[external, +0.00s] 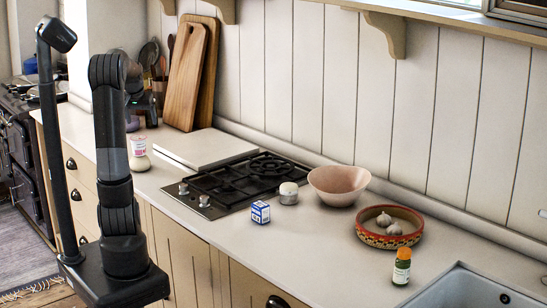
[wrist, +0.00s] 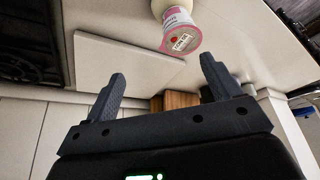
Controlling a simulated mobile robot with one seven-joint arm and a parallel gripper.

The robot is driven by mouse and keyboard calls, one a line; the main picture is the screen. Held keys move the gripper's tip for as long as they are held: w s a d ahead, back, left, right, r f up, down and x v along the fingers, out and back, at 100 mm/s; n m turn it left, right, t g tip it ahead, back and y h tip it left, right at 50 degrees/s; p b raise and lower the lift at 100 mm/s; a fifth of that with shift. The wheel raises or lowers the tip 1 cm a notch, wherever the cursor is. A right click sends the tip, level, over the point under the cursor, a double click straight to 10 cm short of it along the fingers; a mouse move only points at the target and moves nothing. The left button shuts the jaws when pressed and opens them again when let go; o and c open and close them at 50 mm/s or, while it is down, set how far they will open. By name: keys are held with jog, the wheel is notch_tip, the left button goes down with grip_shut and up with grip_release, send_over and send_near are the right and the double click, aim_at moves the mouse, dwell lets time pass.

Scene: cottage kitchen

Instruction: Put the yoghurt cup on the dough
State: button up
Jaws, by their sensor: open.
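The yoghurt cup (external: 139,146), white with pink print, appears upright on top of the dough (external: 137,164), a pale rounded lump on the counter left of the hob. In the wrist view the cup (wrist: 180,30) shows its pink-rimmed lid, with the pale dough (wrist: 158,7) partly hidden behind it at the top edge. My gripper (wrist: 162,72) is open with nothing between its fingers, apart from the cup, which lies beyond the fingertips. In the external view my arm largely hides the gripper.
A pale board (external: 183,148) lies beside the cup. Wooden cutting boards (external: 186,78) and utensils (external: 150,56) stand behind.

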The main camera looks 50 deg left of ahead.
jog(key=w+d+r+m+t+h, duration=0.15)
jog(key=d+m, duration=0.25)
jog(key=d, duration=1.8)
jog(key=s+d+f+m+h, duration=0.1)
jog(key=s+d, duration=0.3)
jog(key=d, duration=0.4)
jog(key=s+d+f+m, duration=0.2)
jog(key=s+d+m, duration=0.1)
jog(key=d, duration=0.6)
jog(key=shift+s+t+h, duration=0.35)
jog(key=shift+s, duration=0.55)
